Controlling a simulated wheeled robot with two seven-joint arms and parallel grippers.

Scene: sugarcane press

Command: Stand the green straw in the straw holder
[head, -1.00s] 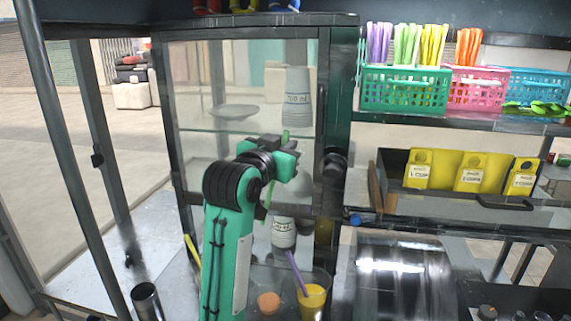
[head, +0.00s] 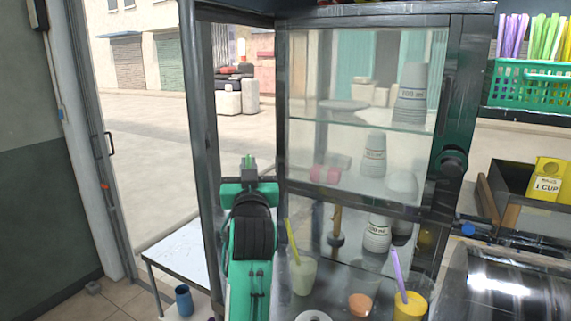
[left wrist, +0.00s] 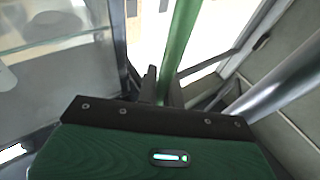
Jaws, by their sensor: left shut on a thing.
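The green straw (left wrist: 180,40) is in the jaws of my left gripper (head: 249,182). In the left wrist view it runs up from the fingers and is slightly tilted. In the head view only a short tip of the straw (head: 247,160) shows above the gripper; my own arm hides the rest. The gripper is at the left side of the glass cabinet. I cannot tell for sure which thing is the straw holder. A small blue cup (head: 184,300) stands low at the left, below and left of the gripper. My right gripper is not in view.
The glass cabinet (head: 360,196) with stacked cups stands right of my arm. Cups with a yellow straw (head: 293,240) and a purple straw (head: 398,272) stand in front. A white table (head: 185,255) is at the left. A green basket (head: 528,84) of straws is at the upper right.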

